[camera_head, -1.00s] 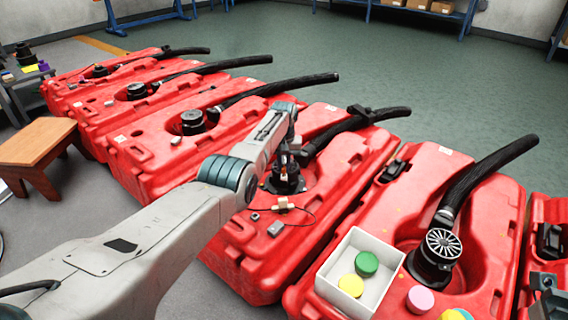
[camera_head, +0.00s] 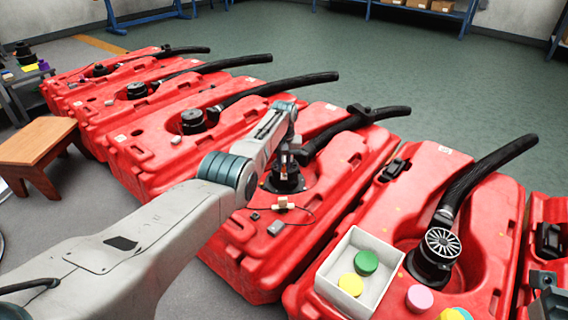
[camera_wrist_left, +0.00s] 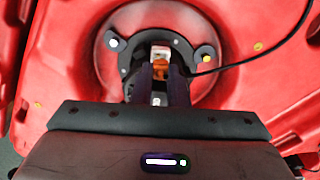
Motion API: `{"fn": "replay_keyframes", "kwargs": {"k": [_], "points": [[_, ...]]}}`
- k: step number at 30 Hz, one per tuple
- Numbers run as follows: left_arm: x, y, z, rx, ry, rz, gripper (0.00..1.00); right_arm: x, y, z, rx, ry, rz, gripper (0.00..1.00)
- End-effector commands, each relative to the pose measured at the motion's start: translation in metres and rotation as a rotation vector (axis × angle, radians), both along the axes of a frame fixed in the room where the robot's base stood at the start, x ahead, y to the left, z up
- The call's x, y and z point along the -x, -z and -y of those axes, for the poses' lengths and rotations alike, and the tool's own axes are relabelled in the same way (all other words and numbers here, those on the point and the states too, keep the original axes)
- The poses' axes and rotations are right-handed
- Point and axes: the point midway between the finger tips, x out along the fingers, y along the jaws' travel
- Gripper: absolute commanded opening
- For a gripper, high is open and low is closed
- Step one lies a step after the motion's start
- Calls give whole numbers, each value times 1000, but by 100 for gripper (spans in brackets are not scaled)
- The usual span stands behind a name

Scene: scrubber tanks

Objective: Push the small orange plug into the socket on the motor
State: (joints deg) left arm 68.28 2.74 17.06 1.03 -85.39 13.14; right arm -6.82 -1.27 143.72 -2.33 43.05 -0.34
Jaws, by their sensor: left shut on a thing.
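The small orange plug (camera_wrist_left: 159,68) is between the fingertips of my left gripper (camera_wrist_left: 158,76), which is shut on it. In the wrist view the plug is at the white socket (camera_wrist_left: 160,50) on the black round motor (camera_wrist_left: 126,46). I cannot tell how deep it sits, as the fingers hide its near side. In the head view my left gripper (camera_head: 285,150) points down over the motor (camera_head: 285,183), which is set in a red tank. A dark grey part at the lower right edge looks like my right gripper (camera_head: 548,290), cut off by the frame.
A black cable (camera_wrist_left: 235,65) runs from the motor's right side. A small pale block (camera_head: 283,203) and a grey piece (camera_head: 275,228) lie on the tank in front. A white bin (camera_head: 333,262) with coloured discs stands on the neighbouring tank. Black hoses arch behind.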

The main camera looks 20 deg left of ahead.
Motion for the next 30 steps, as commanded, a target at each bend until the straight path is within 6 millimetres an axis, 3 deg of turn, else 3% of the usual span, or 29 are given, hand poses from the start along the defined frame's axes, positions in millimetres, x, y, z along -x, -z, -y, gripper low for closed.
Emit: {"fn": "replay_keyframes", "kwargs": {"k": [11, 30], "points": [[0, 0, 0, 0, 0, 0, 0, 0, -1, 0, 0, 0, 0, 36], [0, 19, 0, 0, 0, 0, 0, 0, 16, 0, 0, 0, 0, 36]]}}
